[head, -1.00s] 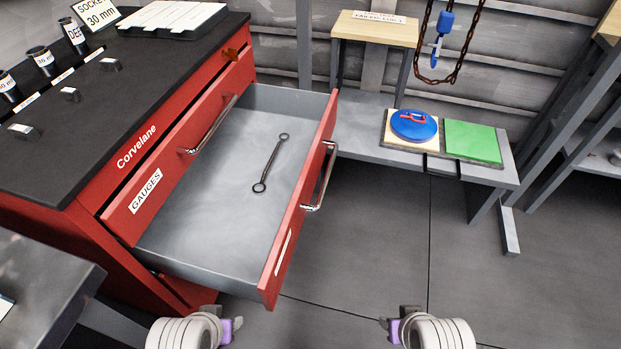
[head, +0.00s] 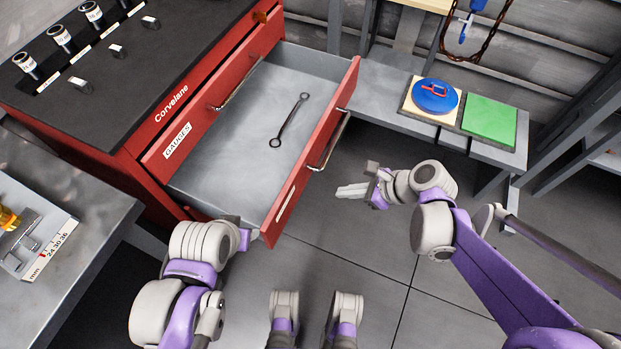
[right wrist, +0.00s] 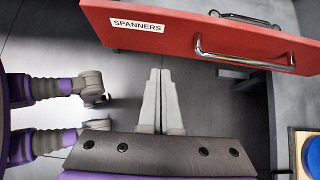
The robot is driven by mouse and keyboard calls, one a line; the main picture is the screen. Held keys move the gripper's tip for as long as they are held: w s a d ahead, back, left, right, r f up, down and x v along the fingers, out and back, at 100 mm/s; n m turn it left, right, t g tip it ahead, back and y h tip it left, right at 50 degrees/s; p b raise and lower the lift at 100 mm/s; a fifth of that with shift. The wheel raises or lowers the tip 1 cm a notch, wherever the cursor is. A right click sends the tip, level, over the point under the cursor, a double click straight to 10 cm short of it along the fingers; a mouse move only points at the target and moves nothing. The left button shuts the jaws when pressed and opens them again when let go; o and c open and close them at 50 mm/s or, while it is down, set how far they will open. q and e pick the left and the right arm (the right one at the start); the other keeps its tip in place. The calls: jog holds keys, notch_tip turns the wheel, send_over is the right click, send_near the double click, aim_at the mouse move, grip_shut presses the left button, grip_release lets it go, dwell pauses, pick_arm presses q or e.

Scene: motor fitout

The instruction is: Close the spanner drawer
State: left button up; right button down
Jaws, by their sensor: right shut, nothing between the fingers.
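The spanner drawer (head: 222,178) stands pulled out of the red Corvelane cabinet, with one dark double-ended spanner (head: 287,121) lying on its grey floor. Its red front shows in the right wrist view (right wrist: 180,32) with a SPANNERS label (right wrist: 138,26) and a metal bar handle (right wrist: 245,57). The handle also shows in the head view (head: 330,143). My right gripper (head: 340,191) is shut and empty, just outside the drawer front and apart from it. Its fingers (right wrist: 160,72) point toward the front's lower edge. My left gripper (head: 232,222) is near the drawer's near corner; its fingers are hidden.
A grey bench (head: 385,100) behind holds a blue disc (head: 434,96) and a green square (head: 490,121). A metal table (head: 95,190) stands at the left. Open floor (head: 360,250) lies right of the drawer.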

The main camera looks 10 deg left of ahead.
jog(key=x, duration=0.4)
jog(key=a+r+b+x, duration=0.1)
jog(key=x, duration=0.3)
jog(key=a+r+b+x, duration=0.1)
jog(key=x, duration=0.3)
jog(key=shift+w+f, duration=0.15)
jog(key=shift+w, duration=0.15)
jog(key=shift+w+a, duration=0.2)
jog(key=shift+a, duration=0.3)
jog(key=w+a, duration=0.4)
jog(key=a, duration=1)
jog(key=w+a, duration=0.5)
jog(key=a, duration=1)
jog(key=shift+w+a+b, duration=0.25)
jog(key=shift+b, duration=0.15)
